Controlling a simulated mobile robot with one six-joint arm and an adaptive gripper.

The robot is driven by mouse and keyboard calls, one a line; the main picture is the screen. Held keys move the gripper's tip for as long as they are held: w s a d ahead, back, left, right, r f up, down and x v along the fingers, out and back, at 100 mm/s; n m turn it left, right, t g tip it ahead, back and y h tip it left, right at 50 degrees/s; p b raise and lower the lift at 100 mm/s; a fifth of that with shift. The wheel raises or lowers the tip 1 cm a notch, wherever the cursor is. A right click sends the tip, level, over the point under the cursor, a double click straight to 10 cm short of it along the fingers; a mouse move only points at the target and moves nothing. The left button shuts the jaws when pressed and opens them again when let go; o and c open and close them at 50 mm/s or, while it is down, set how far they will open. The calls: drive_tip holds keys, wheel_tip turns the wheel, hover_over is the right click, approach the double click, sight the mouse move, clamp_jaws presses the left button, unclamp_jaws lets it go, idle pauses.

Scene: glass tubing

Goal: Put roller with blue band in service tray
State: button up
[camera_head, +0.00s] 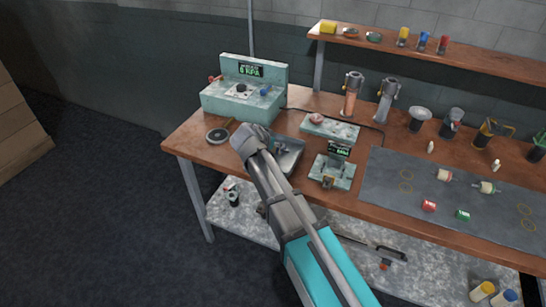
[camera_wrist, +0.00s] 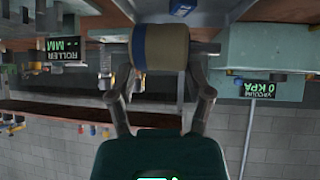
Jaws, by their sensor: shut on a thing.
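In the wrist view my gripper (camera_wrist: 163,55) is shut on the roller with the blue band (camera_wrist: 168,48). The roller has a beige body with a blue band toward its left end. In the head view my gripper (camera_head: 250,138) is over the left part of the bench, and the roller is hidden there by my arm. A shallow grey metal tray (camera_head: 291,151), which looks like the service tray, lies just right of my gripper and is partly covered by my arm. I cannot tell the gripper's height above the bench.
A pump box with a kPa display (camera_head: 245,92) stands behind my gripper, with a round black disc (camera_head: 217,135) to the left. A gauge with a display (camera_head: 333,170) stands right of the tray. A grey mat (camera_head: 400,190) holds several rollers.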

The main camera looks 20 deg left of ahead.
drive_tip(key=shift+w+a+f+b, duration=0.3)
drive_tip(key=shift+w+f+b, duration=0.15)
drive_tip(key=shift+f, duration=0.2)
drive_tip(key=shift+w+a+f+b, duration=0.25)
drive_tip(key=shift+w+f+b, duration=0.2)
drive_tip(key=shift+f, duration=0.2)
drive_tip(key=shift+w+a+f+b, duration=0.25)
drive_tip(key=shift+w+f+b, duration=0.15)
drive_tip(key=shift+f+b, duration=0.35)
drive_tip(key=shift+s+f+b, duration=0.1)
drive_tip(key=shift+f+b, duration=1.15)
drive_tip(key=shift+f, duration=0.15)
drive_tip(key=o, duration=1.2)
drive_tip(key=shift+r, duration=0.2)
